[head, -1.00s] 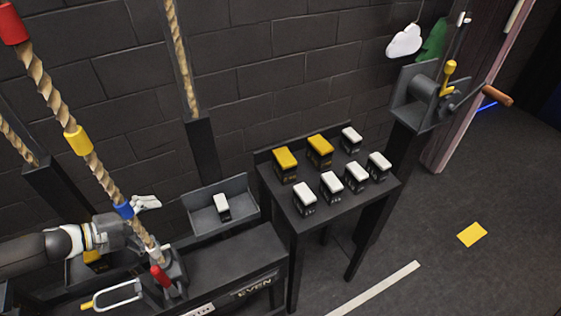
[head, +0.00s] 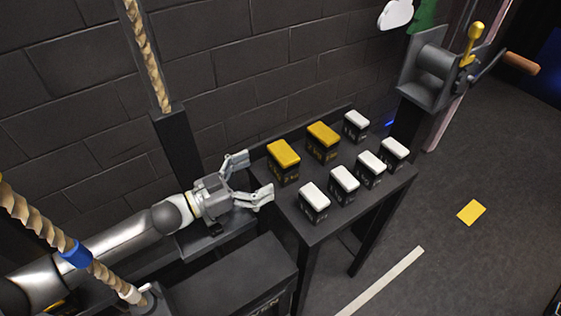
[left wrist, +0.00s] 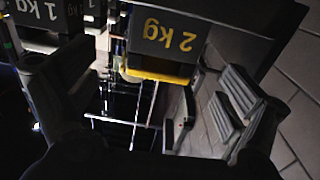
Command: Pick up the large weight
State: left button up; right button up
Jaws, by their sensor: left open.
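Two large weights with yellow tops stand upright on a dark table (head: 318,232). The nearer yellow weight (head: 284,164) is at the table's left end, and the other yellow weight (head: 323,142) is to its right. My left gripper (head: 258,175) is open and empty just left of the nearer yellow weight, its fingers pointing at it. In the left wrist view a block marked 2 kg (left wrist: 168,38) with a yellow top shows ahead, between the spread fingers and not gripped. My right gripper is not in view.
Several smaller white-topped weights share the table; one white weight (head: 314,201) stands close in front of the nearer yellow one. A hanging rope (head: 148,55) and dark post (head: 180,150) stand behind my left arm. A crank (head: 470,58) is at upper right.

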aim_at(275, 165)
pick_arm(q)
jog(key=shift+x, duration=1.1)
jog(key=shift+w+d, duration=0.3)
jog(key=shift+d, duration=0.05)
jog(key=x, duration=0.4)
jog(key=shift+w+p, duration=0.2)
jog(key=shift+p, duration=0.15)
jog(key=shift+w+d, duration=0.15)
jog(key=shift+d, duration=0.1)
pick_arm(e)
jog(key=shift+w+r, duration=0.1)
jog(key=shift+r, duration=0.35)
pick_arm(q)
jog(key=shift+c, duration=0.3)
